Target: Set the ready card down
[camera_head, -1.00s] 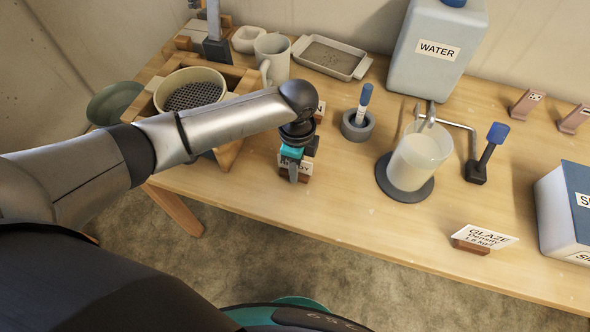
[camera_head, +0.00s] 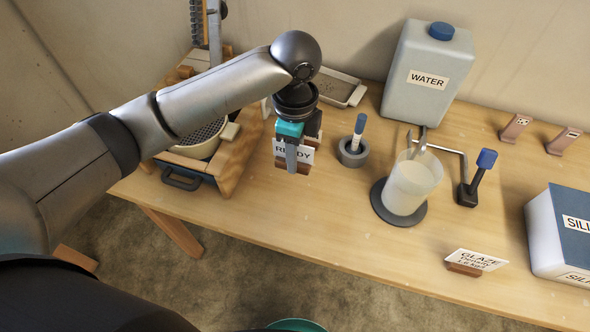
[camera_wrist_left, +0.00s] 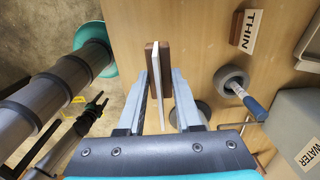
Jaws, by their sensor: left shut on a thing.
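My left gripper (camera_head: 291,150) is shut on the ready card (camera_head: 307,155), a white card lettered READY on a brown wooden foot. One finger hides part of the lettering. In the left wrist view the card (camera_wrist_left: 157,70) is seen edge-on, upright between the two fingers (camera_wrist_left: 160,95), with its brown foot beyond them. The card appears to be held above the wooden table (camera_head: 330,210); the exact gap cannot be told. My right gripper does not show.
A white jug (camera_head: 411,185) on a dark disc, a glaze card (camera_head: 476,260) and a water container (camera_head: 428,75) are farther right. A sieve (camera_head: 200,145) stands left. A THIN card (camera_wrist_left: 249,31) shows in the wrist view. The front middle is clear.

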